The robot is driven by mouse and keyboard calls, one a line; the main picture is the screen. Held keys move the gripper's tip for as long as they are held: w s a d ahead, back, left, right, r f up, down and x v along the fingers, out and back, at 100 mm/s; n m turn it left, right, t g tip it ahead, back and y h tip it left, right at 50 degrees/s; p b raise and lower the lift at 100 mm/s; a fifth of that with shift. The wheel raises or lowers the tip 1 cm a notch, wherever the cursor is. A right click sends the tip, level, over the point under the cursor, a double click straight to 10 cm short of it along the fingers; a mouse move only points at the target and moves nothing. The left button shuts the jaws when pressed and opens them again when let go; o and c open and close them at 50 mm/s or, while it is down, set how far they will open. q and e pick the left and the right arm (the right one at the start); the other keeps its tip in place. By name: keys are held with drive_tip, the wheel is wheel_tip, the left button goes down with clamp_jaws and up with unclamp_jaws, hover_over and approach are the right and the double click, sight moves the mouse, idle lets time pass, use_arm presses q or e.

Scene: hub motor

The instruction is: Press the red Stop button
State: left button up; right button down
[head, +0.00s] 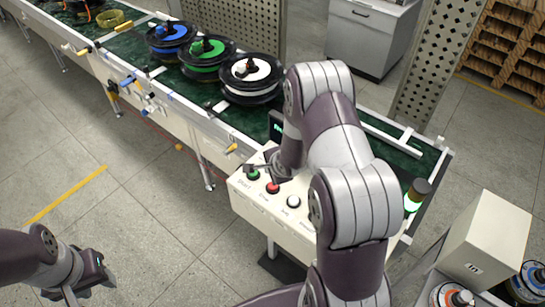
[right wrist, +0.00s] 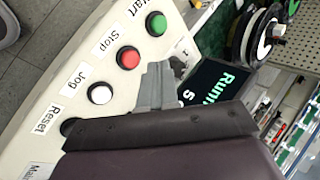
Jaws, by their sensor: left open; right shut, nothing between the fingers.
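The red Stop button (head: 272,188) is on the sloped top of a white control box (head: 243,200), between the green Start button (head: 252,174) and the white Jog button (head: 293,202). My right gripper (head: 268,170) is shut and empty, close to the Start and Stop buttons. In the right wrist view its grey fingers (right wrist: 155,88) lie beside the red button; I cannot tell how high they are above the panel. My left gripper (head: 78,288) is open and empty at the lower left, over the floor.
A lit screen (right wrist: 213,82) showing green text stands beside the buttons. A dark Reset button (right wrist: 70,127) is partly hidden by my gripper. The conveyor (head: 133,45) carries blue, green and white reels behind the box. A signal lamp (head: 416,195) glows green at right.

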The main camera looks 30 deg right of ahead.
use_arm(q)
wheel_tip(320, 180, up, 7)
drive_tip(key=p, duration=0.3)
drive_tip(key=shift+f, duration=0.2)
use_arm(e)
drive_tip(key=m, duration=0.2)
drive_tip(key=d+m+t, duration=0.1)
drive_tip(key=m, duration=0.1)
drive_tip(key=r+m+t, duration=0.1)
drive_tip(key=m, duration=0.2)
drive_tip(key=shift+w+d+y, duration=0.25)
drive_tip(key=shift+w+y, duration=0.1)
drive_tip(key=shift+y, duration=0.05)
drive_tip(key=b, duration=0.7)
hover_over(274, 187)
wheel_tip(274, 187, down, 8)
drive_tip(key=shift+r, duration=0.25)
use_arm(q)
wheel_tip(274, 187, down, 8)
drive_tip(key=shift+b, duration=0.4)
use_arm(e)
drive_tip(key=shift+f, duration=0.65)
use_arm(q)
drive_tip(key=shift+s, duration=0.1)
drive_tip(key=shift+f, duration=0.2)
use_arm(e)
drive_tip(key=shift+f, duration=0.4)
